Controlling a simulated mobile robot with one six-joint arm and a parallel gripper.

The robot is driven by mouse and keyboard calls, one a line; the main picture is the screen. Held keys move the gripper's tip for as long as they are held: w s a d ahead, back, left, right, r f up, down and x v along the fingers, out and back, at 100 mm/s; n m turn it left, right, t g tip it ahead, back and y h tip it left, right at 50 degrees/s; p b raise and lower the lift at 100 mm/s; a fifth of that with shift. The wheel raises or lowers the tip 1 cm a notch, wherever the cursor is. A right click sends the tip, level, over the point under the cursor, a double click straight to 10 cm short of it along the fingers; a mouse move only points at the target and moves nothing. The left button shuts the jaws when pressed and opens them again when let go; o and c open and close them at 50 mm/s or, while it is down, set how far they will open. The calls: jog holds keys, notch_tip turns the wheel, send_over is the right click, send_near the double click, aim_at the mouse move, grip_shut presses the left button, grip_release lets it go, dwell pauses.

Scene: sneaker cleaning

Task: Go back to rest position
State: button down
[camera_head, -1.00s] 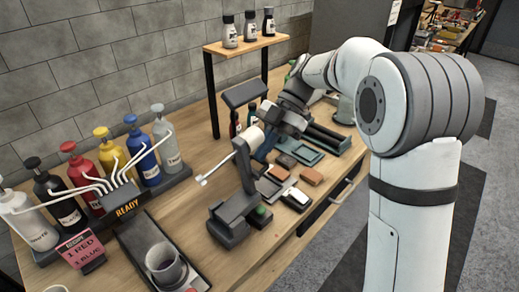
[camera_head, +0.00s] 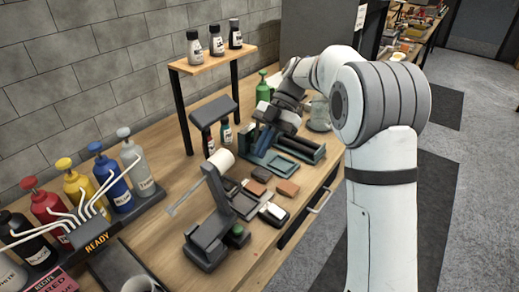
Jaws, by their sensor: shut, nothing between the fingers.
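My arm reaches across the workbench from the right. My gripper (camera_head: 264,142) points down over the dark tray rack (camera_head: 300,150) on the bench, near its left end. Its fingers look shut and empty, though they are small and partly blend with the bluish and dark parts below. Whether they touch the rack cannot be told. The stand with a white roller-like head (camera_head: 221,160) is to the left of my gripper and apart from it.
Several small blocks, among them a brown one (camera_head: 288,188), lie in front of the rack. A shelf (camera_head: 226,57) with three bottles stands behind. Pump bottles, including a blue one (camera_head: 112,181), line the left. A green bottle (camera_head: 263,90) stands near my wrist.

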jog(key=shift+w, duration=0.1)
dwell(0.3)
jog(key=s+d+m+t+h+p, duration=0.1)
jog(key=s+d+m+t+h, duration=0.1)
jog(key=s+d+m+t, duration=0.3)
jog(key=s+d+f+m+t+h+p, duration=0.1)
jog(key=s+d+m+t+h, duration=0.2)
jog(key=s+d+m, duration=1.1)
jog(key=s+m+t, duration=0.1)
jog(key=m+t, duration=0.1)
jog(key=m, duration=0.8)
jog(key=shift+s+f+m, duration=0.3)
jog(key=shift+s, duration=0.05)
